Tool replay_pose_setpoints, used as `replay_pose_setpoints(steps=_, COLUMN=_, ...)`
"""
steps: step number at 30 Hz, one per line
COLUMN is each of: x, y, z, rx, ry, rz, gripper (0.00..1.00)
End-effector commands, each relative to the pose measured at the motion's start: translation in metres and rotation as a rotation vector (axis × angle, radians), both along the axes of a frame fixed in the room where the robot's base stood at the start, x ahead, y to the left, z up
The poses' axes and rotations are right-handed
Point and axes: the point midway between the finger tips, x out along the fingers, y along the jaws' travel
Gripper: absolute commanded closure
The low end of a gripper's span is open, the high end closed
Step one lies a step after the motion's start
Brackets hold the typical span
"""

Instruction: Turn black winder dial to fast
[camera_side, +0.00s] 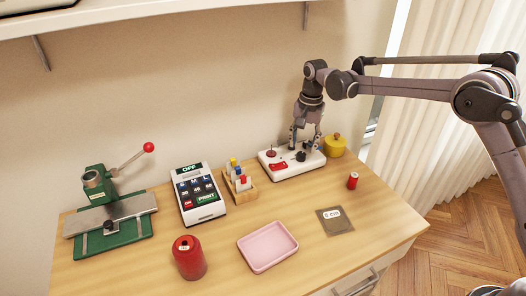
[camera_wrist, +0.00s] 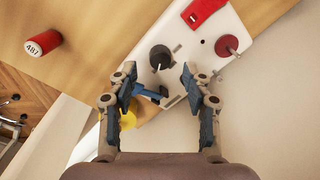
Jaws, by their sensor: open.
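The white winder base (camera_side: 297,167) stands at the back right of the table, against the wall. Its black dial (camera_side: 301,157) is at the right part of its top, and it also shows in the wrist view (camera_wrist: 160,58). My gripper (camera_side: 305,143) is above the right part of the winder, pointing down. In the wrist view my gripper (camera_wrist: 157,80) is open, with its two blue-padded fingers apart and nothing held. The dial lies just beyond the fingertips, roughly centred on the gap. The dial's setting is too small to read.
A red switch (camera_side: 278,166) and a dark red knob (camera_side: 271,152) are on the winder. A yellow round container (camera_side: 335,147) stands close at its right. A red spool (camera_side: 353,180) stands in front. A wooden rack (camera_side: 240,187) is at its left.

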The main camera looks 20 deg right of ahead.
Motion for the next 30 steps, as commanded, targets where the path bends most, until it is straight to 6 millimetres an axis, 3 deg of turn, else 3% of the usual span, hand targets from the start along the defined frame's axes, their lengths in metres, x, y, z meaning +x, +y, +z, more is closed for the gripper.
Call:
replay_pose_setpoints(steps=7, x=0.001, y=0.001, z=-0.029, rx=0.0, ry=0.0, rz=0.0, gripper=0.5)
replay_pose_setpoints(steps=19, x=0.001, y=0.001, z=-0.035, rx=0.0, ry=0.0, rz=-0.001, gripper=0.5)
replay_pose_setpoints(steps=24, x=0.001, y=0.001, z=-0.035, rx=0.0, ry=0.0, rz=-0.001, gripper=0.99)
replay_pose_setpoints(steps=30, x=0.001, y=0.001, z=-0.035, rx=0.0, ry=0.0, rz=0.007, gripper=1.0)
